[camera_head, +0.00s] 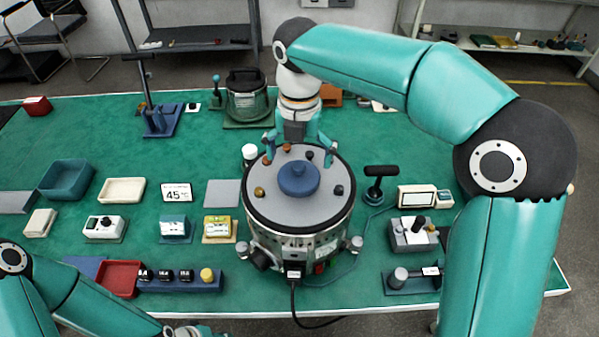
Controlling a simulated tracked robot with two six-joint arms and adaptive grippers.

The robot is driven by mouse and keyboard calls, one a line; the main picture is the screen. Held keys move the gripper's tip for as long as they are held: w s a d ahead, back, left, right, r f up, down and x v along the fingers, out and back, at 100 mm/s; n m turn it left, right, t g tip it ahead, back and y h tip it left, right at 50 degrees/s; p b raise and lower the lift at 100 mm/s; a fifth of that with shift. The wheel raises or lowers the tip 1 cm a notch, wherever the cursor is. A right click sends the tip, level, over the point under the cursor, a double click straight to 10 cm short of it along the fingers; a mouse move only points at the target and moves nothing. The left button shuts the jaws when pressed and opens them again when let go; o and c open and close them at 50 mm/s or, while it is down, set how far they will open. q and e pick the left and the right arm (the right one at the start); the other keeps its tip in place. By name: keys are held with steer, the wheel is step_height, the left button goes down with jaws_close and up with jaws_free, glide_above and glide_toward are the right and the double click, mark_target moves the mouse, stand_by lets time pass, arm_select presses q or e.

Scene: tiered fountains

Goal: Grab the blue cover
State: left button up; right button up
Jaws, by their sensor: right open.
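The blue cover (299,182) is a round disc with a raised knob. It lies on the grey top plate of a metal cylindrical vessel (262,205) at the middle of the table. My right gripper (299,160) points down over the far part of this plate, at the cover's far edge. Its teal fingers are wide apart, one to each side of the cover, with nothing between them gripped. I cannot tell its exact height above the plate.
Small knobs (259,192) stand on the plate around the cover. Clamps and a black cable (294,300) are at the vessel's front. A lidded pot (247,100) stands behind left. Trays and meters fill the left; a black-handled tool (381,172) and boxes stand right.

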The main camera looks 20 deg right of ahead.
mark_target(299, 166)
step_height(299, 166, down, 4)
steer(key=shift+r, duration=0.25)
steer(key=shift+s+a, duration=0.1)
steer(key=c, duration=1.3)
steer(key=shift+f, duration=0.1)
steer(key=shift+c, duration=0.2)
